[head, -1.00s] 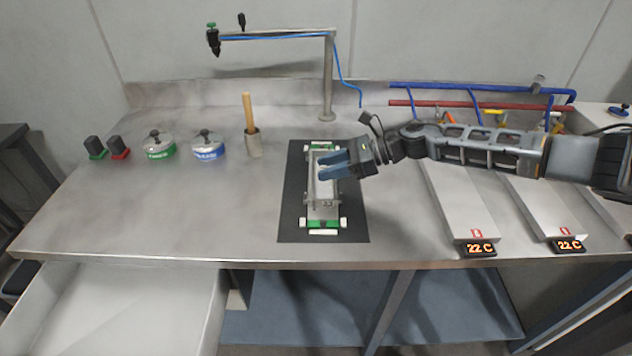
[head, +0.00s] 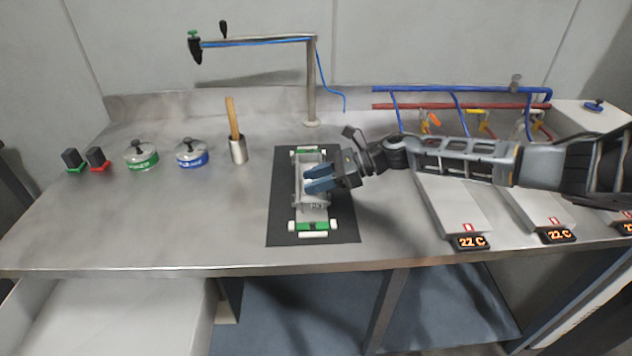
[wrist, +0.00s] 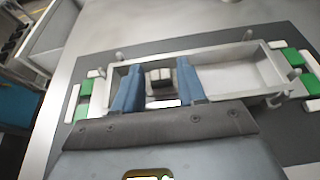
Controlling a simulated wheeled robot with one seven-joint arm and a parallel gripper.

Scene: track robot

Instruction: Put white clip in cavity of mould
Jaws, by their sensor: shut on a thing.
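The mould (head: 325,199) is a long grey open tray on a dark mat, with green and white pieces at both ends. It also shows in the wrist view (wrist: 240,70), its cavity split by a cross wall near the middle. My gripper (head: 306,180) is over the mould, its blue fingers pointing left across it. Whether the clip touches the cavity floor cannot be told. In the head view my fingers hide it.
The dark mat (head: 281,215) has bare room around the mould. A metal cup with a wooden handle (head: 238,148) and lidded tins (head: 192,155) stand left. A post with an overhead arm (head: 311,85) rises behind. Sloped grey plates (head: 450,205) with 22 C displays lie right.

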